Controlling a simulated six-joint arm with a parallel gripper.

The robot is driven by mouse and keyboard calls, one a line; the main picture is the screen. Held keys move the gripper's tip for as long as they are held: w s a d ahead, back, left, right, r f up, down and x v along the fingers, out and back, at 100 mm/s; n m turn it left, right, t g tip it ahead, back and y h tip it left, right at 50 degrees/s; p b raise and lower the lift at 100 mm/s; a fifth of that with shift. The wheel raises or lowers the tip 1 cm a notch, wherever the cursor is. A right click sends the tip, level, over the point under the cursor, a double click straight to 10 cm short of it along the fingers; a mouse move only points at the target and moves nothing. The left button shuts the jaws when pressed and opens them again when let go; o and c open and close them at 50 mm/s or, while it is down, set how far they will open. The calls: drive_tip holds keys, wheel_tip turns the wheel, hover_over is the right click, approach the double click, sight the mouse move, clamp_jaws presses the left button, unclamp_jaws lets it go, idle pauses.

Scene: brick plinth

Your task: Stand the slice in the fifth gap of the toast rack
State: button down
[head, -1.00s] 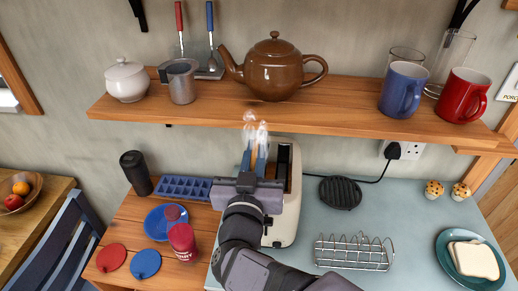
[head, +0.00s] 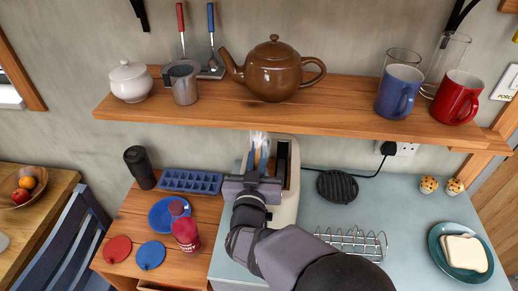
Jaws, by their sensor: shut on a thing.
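My gripper (head: 257,160) is shut on a slice, of which only a narrow brown edge (head: 257,152) shows between the blue fingers. Whitish wisps like steam rise above it. It is over the left side of the cream toaster (head: 284,207), whose dark slot shows to the right of the gripper. I cannot tell how high the slice is above the toaster. The wire toast rack (head: 372,242) stands on the pale blue counter at right. My arm hides its lower left part, so not all its gaps show.
A wooden shelf (head: 320,118) with a brown teapot (head: 272,70) and mugs is behind the gripper. A teal plate (head: 438,257) holds white bread at right.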

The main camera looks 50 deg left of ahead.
drive_tip(key=shift+w+a+f+p, duration=0.25)
drive_tip(key=shift+w+a+p, duration=0.05)
drive_tip(key=shift+p, duration=0.15)
drive_tip(key=shift+f, duration=0.1)
drive_tip(key=shift+f+b, duration=0.3)
drive_tip(key=shift+b, duration=0.05)
drive_tip(key=c, duration=1.8)
unclamp_jaws()
drive_tip(key=shift+r, duration=0.1)
drive_tip(key=shift+c, duration=0.2)
drive_tip(key=b+v, duration=0.1)
drive_tip(key=v, duration=0.2)
drive_tip(key=b+v, duration=0.2)
drive_tip(key=v, duration=0.1)
drive_tip(key=shift+s+a+r, duration=0.1)
drive_tip(key=shift+s+a, duration=0.05)
drive_tip(key=shift+s, duration=0.2)
drive_tip(key=shift+o, duration=0.6)
drive_tip(key=shift+s+d+r, duration=0.1)
drive_tip(key=shift+s+d, duration=0.25)
drive_tip(key=shift+d, duration=0.1)
